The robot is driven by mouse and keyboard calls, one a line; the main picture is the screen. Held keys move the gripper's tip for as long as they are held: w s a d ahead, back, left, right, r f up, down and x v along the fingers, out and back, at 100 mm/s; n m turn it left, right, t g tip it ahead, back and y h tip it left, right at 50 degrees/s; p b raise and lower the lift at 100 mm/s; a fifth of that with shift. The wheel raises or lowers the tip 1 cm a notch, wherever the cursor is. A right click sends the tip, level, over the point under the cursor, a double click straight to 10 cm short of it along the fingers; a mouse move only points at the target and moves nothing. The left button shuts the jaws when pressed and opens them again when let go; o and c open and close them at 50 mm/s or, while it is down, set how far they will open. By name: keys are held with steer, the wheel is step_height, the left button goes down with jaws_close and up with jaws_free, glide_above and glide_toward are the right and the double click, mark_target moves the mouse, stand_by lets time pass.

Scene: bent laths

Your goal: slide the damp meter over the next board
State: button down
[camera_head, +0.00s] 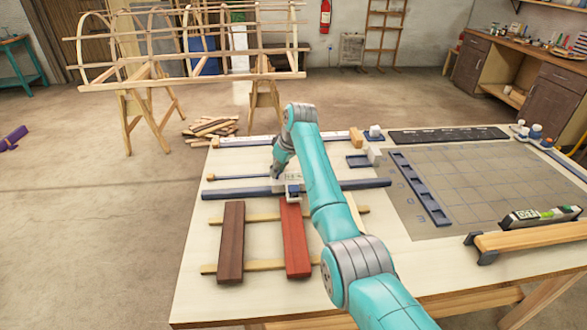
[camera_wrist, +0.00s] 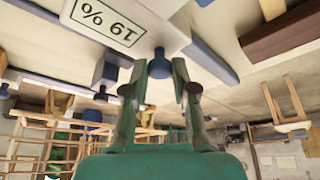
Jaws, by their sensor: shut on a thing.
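The damp meter (camera_head: 293,182) is a white box on a long dark blue rail (camera_head: 235,192), at the far end of the red-brown board (camera_head: 295,240). In the wrist view the meter (camera_wrist: 168,14) shows a display that seems to read 19 %, upside down. My gripper (camera_wrist: 161,78) is shut on the meter's round blue knob (camera_wrist: 159,64). In the head view my arm partly hides the gripper. A dark brown board (camera_head: 230,243) lies to the left of the red-brown one, both across pale laths (camera_head: 262,217). A pale strip shows just right of my arm, mostly hidden.
A grey gridded mat (camera_head: 470,185) with a blue slotted strip (camera_head: 420,188) covers the table's right part. A thin rod with a knob (camera_head: 211,178) lies behind the rail.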

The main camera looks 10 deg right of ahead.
steer(key=shift+a, duration=0.65)
steer(key=c, duration=0.9)
jaws_free()
steer(key=shift+c, duration=0.2)
steer(key=v, duration=1.2)
steer(key=shift+s, duration=0.1)
